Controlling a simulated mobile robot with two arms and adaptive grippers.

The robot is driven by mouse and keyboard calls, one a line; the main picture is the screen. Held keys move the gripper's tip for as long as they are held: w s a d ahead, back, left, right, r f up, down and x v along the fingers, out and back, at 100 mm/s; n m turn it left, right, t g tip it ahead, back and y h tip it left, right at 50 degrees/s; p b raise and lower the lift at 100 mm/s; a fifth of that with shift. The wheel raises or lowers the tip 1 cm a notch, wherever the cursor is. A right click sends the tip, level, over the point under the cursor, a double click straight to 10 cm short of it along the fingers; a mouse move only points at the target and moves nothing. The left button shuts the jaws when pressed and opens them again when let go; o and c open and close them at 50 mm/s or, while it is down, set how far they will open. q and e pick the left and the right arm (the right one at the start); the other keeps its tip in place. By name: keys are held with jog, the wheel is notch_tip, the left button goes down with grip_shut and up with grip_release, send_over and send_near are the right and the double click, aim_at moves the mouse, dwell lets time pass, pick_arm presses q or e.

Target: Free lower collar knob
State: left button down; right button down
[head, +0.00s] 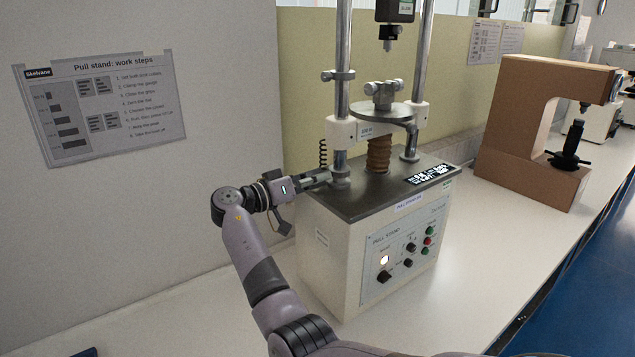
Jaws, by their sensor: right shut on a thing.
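The pull stand (372,262) is a cream box with a dark top plate, two steel columns and a front control panel. A grey lower collar (341,182) sits round the foot of the left column. My right gripper (325,178) reaches in from the left, low over the top plate. Its fingers are shut at the left side of this collar, on its knob, which they hide almost wholly. An upper collar (338,75) with a small side knob sits higher on the same column. My left gripper is not in view.
A round table (384,113) with a clamp stands between the columns, under a hanging gauge (394,12). A brown C-shaped tester (530,140) stands to the right. The white bench (480,240) is clear in front of it.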

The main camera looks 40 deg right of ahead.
jog(key=n, duration=0.2)
jog(key=shift+r+n, duration=0.1)
jog(key=shift+n, duration=0.3)
jog(key=n+p, duration=0.1)
jog(key=n, duration=0.2)
jog(key=shift+n, duration=0.4)
jog(key=n+p, duration=0.2)
jog(key=n, duration=0.1)
jog(key=shift+r+n, duration=0.15)
jog(key=shift+n, duration=0.15)
jog(key=n+p, duration=0.2)
jog(key=n, duration=0.1)
jog(key=shift+n+p, duration=0.3)
jog(key=shift+p, duration=0.05)
jog(key=n+p, duration=0.4)
jog(key=n, duration=0.1)
jog(key=shift+p, duration=0.35)
jog(key=n+p, duration=0.4)
jog(key=n, duration=0.1)
jog(key=shift+n, duration=0.4)
jog(key=n+p, duration=0.1)
jog(key=n, duration=0.1)
jog(key=shift+n+p, duration=0.3)
jog(key=shift+f+n, duration=0.2)
jog(key=shift+n, duration=1.5)
